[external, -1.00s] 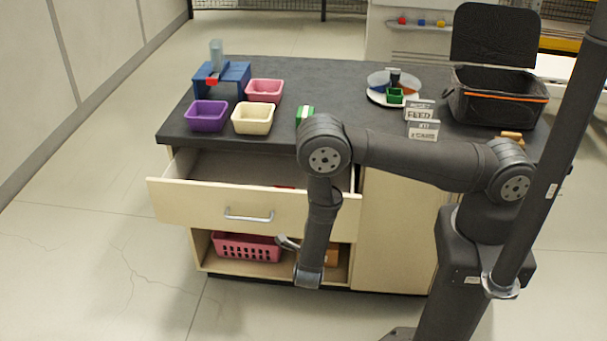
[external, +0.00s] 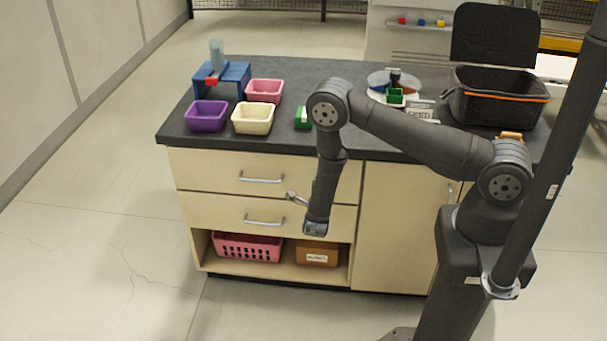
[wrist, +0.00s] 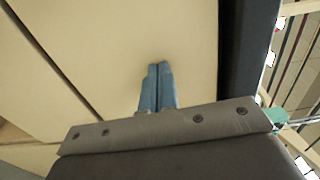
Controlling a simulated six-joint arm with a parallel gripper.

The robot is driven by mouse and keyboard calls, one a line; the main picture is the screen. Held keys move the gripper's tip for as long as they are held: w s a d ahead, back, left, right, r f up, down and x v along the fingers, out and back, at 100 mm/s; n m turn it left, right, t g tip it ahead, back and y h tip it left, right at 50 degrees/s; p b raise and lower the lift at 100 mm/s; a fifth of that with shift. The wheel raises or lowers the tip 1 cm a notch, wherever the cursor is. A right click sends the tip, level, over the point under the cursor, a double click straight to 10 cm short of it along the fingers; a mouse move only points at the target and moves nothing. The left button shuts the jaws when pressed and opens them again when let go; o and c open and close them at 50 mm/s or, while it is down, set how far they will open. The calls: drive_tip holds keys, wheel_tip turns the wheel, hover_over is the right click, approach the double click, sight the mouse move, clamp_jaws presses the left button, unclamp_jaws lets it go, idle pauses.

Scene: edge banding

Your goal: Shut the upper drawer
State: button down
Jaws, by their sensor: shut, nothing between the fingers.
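The upper drawer (external: 215,172) has a cream front with a silver handle (external: 262,180). It sits flush in the cabinet under the dark worktop, level with the lower drawer front (external: 215,209). My gripper (external: 290,195) is in front of the drawer fronts, right of the handles, with its fingers together and empty. In the wrist view, the shut fingers (wrist: 158,72) point at the cream upper drawer front (wrist: 120,40). I cannot tell whether they touch it. The drawer's inside is hidden.
The worktop (external: 330,85) holds purple (external: 207,116), cream (external: 253,119) and pink (external: 265,90) bins, and a black open case (external: 497,97). A pink basket (external: 246,247) and a brown box (external: 317,254) stand on the open shelf below. The floor to the left is clear.

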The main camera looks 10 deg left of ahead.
drive_tip(key=shift+w+a+r, duration=0.1)
drive_tip(key=shift+w+r, duration=0.05)
drive_tip(key=shift+w, duration=0.25)
drive_tip(key=shift+s, duration=0.1)
drive_tip(key=s, duration=1.4)
drive_tip(key=shift+s, duration=0.3)
drive_tip(key=w, duration=1.4)
drive_tip(key=s, duration=1.2)
drive_tip(key=shift+s, duration=0.2)
